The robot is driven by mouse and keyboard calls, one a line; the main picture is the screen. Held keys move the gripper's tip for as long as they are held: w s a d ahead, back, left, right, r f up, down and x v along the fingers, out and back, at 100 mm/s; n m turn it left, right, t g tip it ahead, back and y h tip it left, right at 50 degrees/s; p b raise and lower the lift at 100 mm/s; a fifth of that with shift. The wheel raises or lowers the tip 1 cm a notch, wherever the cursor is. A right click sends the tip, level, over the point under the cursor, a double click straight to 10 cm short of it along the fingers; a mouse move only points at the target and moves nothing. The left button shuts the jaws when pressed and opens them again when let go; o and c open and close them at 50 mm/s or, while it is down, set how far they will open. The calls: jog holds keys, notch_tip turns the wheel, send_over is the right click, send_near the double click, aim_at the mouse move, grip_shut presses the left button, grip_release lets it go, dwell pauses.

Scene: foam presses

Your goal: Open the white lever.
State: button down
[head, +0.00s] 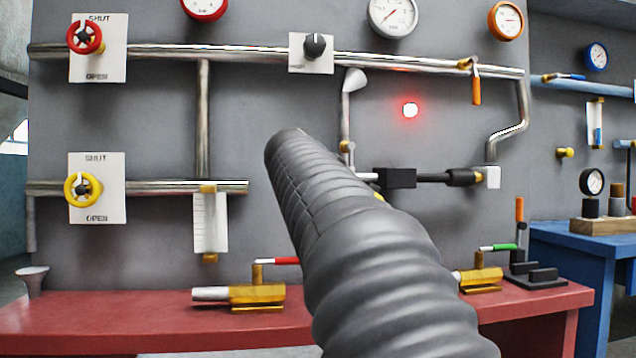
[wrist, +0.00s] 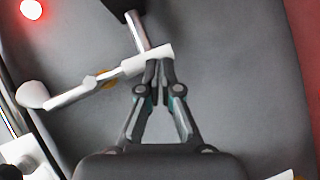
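The white lever (wrist: 150,60) shows in the wrist view as a pale bar, lying roughly in line with the pipe below a brass valve fitting (wrist: 106,78). My gripper (wrist: 158,66) has its two fingers drawn together, with only a thin gap between the tips. The tips are at the lever's far end; whether they touch it I cannot tell. The lever runs across the fingers, and I see nothing clearly held between them. In the head view my arm covers my gripper and the lever; the brass valve (head: 347,147) shows just beside the arm.
A white funnel (head: 353,79) tops the pipe. A black block (head: 397,178) with a metal rod is close to the right. A red light (head: 410,110) glows above. A red bench (head: 140,320) carries brass valves with red and green levers. Bare grey panel surrounds the fingers.

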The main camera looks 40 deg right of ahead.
jog(key=shift+w+f, duration=0.1)
jog(key=shift+f, duration=0.05)
dwell(0.4)
jog(key=s+a, duration=0.4)
jog(key=a, duration=0.8)
jog(key=shift+s+a+r+b, duration=0.2)
jog(key=shift+b, duration=0.25)
